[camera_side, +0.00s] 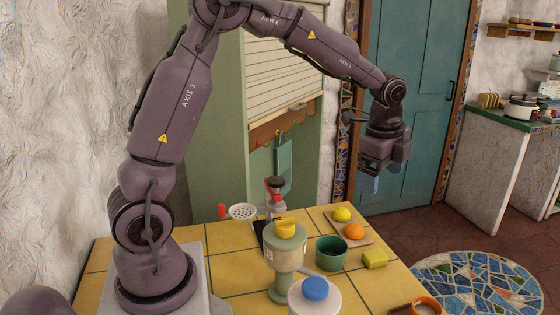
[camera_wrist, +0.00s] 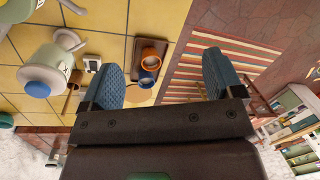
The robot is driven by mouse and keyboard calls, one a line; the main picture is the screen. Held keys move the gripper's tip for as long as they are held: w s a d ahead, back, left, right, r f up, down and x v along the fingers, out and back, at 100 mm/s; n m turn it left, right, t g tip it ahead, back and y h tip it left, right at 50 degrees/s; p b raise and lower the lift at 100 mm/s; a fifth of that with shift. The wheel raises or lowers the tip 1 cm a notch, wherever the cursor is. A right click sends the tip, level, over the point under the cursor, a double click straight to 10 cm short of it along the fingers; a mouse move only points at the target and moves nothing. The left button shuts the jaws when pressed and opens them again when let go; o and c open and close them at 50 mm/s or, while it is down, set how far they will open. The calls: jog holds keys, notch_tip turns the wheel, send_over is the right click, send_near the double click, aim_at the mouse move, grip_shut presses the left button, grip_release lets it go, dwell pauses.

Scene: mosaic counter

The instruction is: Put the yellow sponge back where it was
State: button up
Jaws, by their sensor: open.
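The yellow sponge (camera_side: 375,258) lies on the yellow-tiled counter (camera_side: 230,240) in the side view, near the counter's right edge and just right of a dark green pot (camera_side: 331,251). I cannot make out the sponge in the wrist view. My gripper (camera_side: 372,185) hangs well above the counter in the side view, higher than the sponge and apart from it. In the wrist view my gripper (camera_wrist: 163,75) has its two blue finger pads wide apart, with nothing between them held.
A lemon (camera_side: 342,214) and an orange (camera_side: 354,231) sit behind the pot. A pale green jar with a yellow lid (camera_side: 285,229) and a white vessel with a blue lid (camera_side: 315,289) stand left. An orange cup (camera_wrist: 150,62) is on a brown tray (camera_wrist: 160,46).

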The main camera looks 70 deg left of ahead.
jog(key=s+d+r+n+t, duration=0.2)
jog(key=s+d+r+n, duration=0.2)
jog(key=s+r+n, duration=0.65)
jog(key=s+d+f+n+t+h, duration=0.1)
jog(key=s+d+f+n+t, duration=0.1)
jog(key=s, duration=1)
jog(key=shift+s+d, duration=0.3)
jog(key=shift+s, duration=0.1)
jog(key=shift+n, duration=0.25)
